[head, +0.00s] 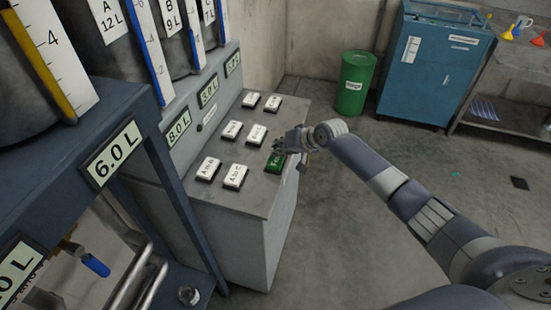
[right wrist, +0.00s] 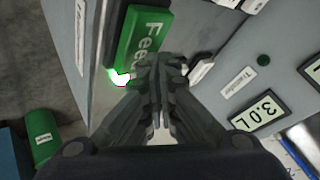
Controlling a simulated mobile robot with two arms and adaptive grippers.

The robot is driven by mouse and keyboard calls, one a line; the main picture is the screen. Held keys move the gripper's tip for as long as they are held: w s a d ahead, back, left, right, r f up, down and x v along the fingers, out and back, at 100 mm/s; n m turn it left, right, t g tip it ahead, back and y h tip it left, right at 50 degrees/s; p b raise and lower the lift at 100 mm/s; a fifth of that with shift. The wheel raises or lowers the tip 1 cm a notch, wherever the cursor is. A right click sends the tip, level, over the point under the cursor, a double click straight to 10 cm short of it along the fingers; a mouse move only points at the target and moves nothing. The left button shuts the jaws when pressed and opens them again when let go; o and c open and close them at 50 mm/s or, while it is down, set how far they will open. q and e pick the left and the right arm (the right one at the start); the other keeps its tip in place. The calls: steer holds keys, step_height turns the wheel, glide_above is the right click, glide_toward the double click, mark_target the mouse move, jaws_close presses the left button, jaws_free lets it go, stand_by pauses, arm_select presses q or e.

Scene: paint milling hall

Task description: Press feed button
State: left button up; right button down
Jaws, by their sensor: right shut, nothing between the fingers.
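The green feed button (head: 274,163) sits near the right edge of the grey console top (head: 262,196). In the right wrist view the green button (right wrist: 144,36) reads "Feed", and a bright white-green spot shows at its lower left end. My right gripper (head: 284,147) is at the button in the head view, its fingers shut and empty. In the right wrist view its fingertips (right wrist: 160,62) overlap the button's lower right edge; whether they touch it I cannot tell. My left gripper is not in view.
Several white labelled buttons (head: 235,177) stand left of and behind the feed button. Tanks with displays such as 6.0 L (head: 112,154) rise at the left. A green barrel (head: 355,84) and blue cabinet (head: 434,65) stand at the back. The floor right of the console is mostly clear.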

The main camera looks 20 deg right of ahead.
step_height(320, 180, up, 6)
steer(key=p, duration=0.5)
steer(key=shift+f, duration=0.1)
